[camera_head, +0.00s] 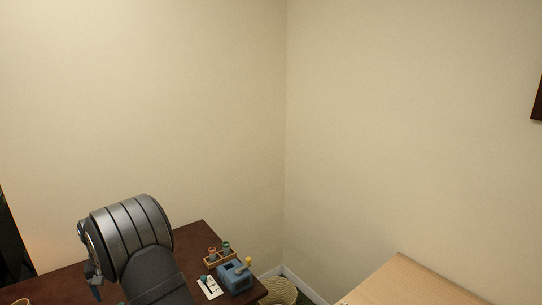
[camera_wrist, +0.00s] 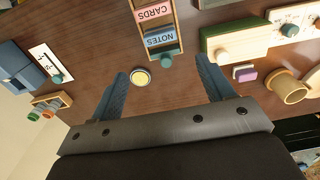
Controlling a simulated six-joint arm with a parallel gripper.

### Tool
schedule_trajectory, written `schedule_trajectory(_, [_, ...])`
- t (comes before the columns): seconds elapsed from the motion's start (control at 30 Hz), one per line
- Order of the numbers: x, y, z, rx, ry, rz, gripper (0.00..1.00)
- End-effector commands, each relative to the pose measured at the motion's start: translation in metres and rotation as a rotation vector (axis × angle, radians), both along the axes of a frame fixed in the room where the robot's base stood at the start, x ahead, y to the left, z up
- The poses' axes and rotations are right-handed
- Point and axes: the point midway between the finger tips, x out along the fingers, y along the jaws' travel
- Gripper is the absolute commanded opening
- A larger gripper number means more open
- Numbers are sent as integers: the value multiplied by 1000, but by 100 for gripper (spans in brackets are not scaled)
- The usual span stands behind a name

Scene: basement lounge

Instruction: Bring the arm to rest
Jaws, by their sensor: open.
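My arm (camera_head: 130,240) rises at the lower left of the head view, in front of a dark brown desk (camera_head: 190,240). The fingertips cannot be made out clearly there. In the wrist view my gripper (camera_wrist: 162,66) is open, its two blue fingers spread wide above the desk top (camera_wrist: 100,40). Nothing is held between them. A small round pale disc (camera_wrist: 140,77) lies on the desk between the fingers, nearer the left one. A wooden tray with "CARDS" and "NOTES" labels (camera_wrist: 160,38) lies just beyond the fingertips.
A blue box (camera_head: 236,276), a white card (camera_head: 209,288) and a small wooden rack (camera_head: 218,258) stand near the desk's right end. A basket (camera_head: 279,292) and pale table (camera_head: 410,284) stand beyond.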

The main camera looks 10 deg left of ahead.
Motion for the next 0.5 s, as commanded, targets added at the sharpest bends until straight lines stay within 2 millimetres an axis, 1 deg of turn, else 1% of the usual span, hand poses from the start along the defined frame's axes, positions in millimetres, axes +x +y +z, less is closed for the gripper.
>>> schedule_trajectory(0.03, [-1, -1, -17, -8, 6, 0, 74])
schedule_trajectory(0.5, [-1, -1, -113, -5, 5, 0, 74])
